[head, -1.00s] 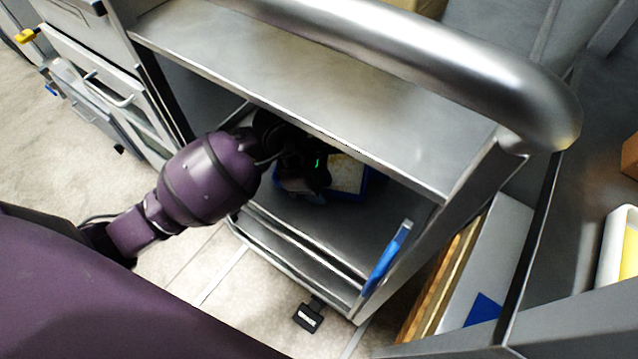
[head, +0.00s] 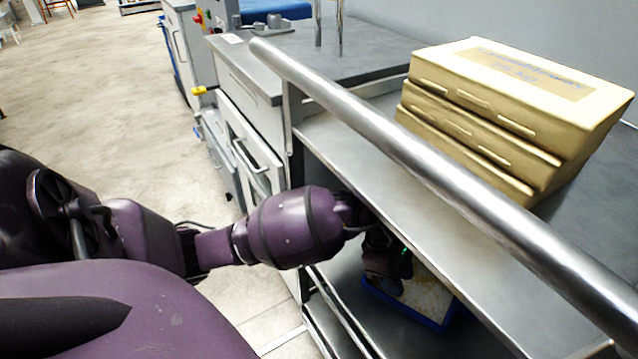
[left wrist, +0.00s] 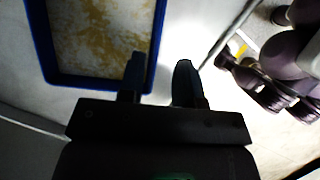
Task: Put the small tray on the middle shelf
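The small tray, with a blue rim (head: 410,314) and a pale, brownish-mottled inside, lies inside the cart on the shelf (head: 383,330) below its top. It is partly hidden by my gripper and the top shelf's edge. In the left wrist view the tray's blue rim (left wrist: 42,55) is at the upper left. My left gripper (left wrist: 160,72) is open, with a gap between its fingers. One finger is over the tray's inner side of the rim and the other is outside it; I cannot tell whether they touch it. My right gripper is not in view.
A thick metal rail (head: 400,140) runs along the cart's front above my left arm. The top shelf (head: 365,165) closes in over the gripper. Stacked cream boxes (head: 500,110) stand on top. A grey cabinet (head: 250,140) stands at the left; open floor (head: 110,100) lies beyond my arm.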

